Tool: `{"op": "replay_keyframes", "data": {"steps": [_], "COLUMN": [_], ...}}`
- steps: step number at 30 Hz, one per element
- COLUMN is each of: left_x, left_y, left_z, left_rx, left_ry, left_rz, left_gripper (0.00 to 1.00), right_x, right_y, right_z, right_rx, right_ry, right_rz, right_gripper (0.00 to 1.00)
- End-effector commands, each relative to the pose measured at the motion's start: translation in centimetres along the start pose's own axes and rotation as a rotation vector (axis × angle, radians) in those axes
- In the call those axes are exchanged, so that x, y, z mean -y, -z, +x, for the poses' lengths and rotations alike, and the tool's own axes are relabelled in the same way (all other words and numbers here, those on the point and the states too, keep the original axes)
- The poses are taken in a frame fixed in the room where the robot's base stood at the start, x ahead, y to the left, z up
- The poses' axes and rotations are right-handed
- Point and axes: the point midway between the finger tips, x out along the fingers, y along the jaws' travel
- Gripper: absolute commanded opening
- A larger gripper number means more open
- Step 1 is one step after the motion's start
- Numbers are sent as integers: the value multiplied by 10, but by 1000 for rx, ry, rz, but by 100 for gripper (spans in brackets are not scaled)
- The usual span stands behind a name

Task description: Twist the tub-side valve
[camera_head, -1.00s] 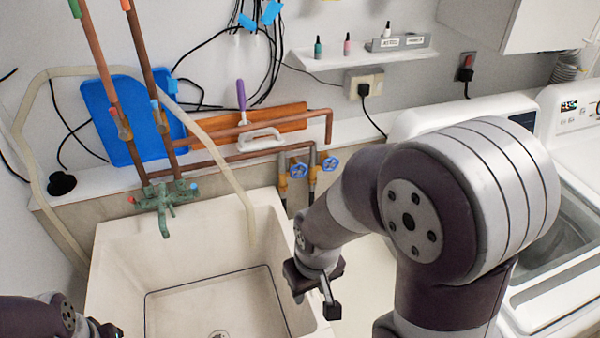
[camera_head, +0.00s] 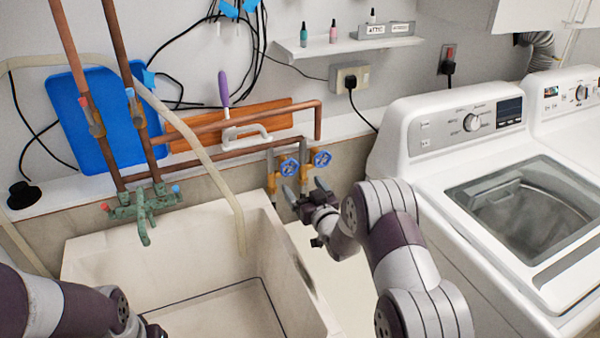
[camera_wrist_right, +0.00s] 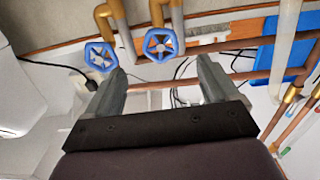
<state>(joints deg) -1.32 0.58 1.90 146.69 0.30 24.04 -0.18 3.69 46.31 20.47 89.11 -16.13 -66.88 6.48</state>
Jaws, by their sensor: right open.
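Two blue-handled valves sit on brass fittings right of the tub (camera_head: 180,245). The tub-side valve (camera_head: 289,167) is the left one; the other valve (camera_head: 321,159) is beside it. My right gripper (camera_head: 305,190) is open and empty just in front of and below them. In the right wrist view, upside down, the tub-side valve (camera_wrist_right: 161,45) lies beyond the gap between the fingertips (camera_wrist_right: 162,70), apparently not touched. The other valve (camera_wrist_right: 100,57) is beyond the left-hand finger. My left gripper (camera_head: 152,330) is mostly cut off at the bottom edge, low over the tub.
Copper pipes (camera_head: 245,145) run along the wall above the valves. A green faucet (camera_head: 143,206) and a pale hose (camera_head: 205,160) hang over the tub. A white washing machine (camera_head: 410,140) stands close on the right.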

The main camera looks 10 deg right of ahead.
Motion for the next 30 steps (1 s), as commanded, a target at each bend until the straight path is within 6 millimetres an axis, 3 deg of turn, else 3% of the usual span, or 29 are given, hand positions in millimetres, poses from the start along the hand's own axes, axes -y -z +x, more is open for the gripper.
{"op": "replay_keyframes", "data": {"steps": [6, 10, 15, 23, 26, 28, 30], "left_x": [0, 0, 0, 0, 0, 0, 0], "left_y": [2, 2, 2, 2, 2, 2, 2], "left_z": [-12, -14, -14, -14, -14, -14, -14], "left_rx": [0, 0, 0, 0, 0, 0, 0], "left_ry": [0, 0, 0, 0, 0, 0, 0], "left_rz": [0, 0, 0, 0, 0, 0, 0], "left_gripper": [0, 0, 0, 0, 0, 0, 0], "right_x": [0, 0, 0, 0, 0, 0, 0], "right_y": [2, 1, 0, 0, 0, 0, 0], "right_z": [57, 79, 93, 95, 95, 95, 95], "right_rx": [0, 0, 2, 2, 2, 2, 2], "right_ry": [-1, 0, -1, -1, -1, -1, -1], "right_rz": [0, 1, 1, 1, 1, 1, 1], "right_gripper": [88, 88, 88, 88, 61, 39, 35]}}
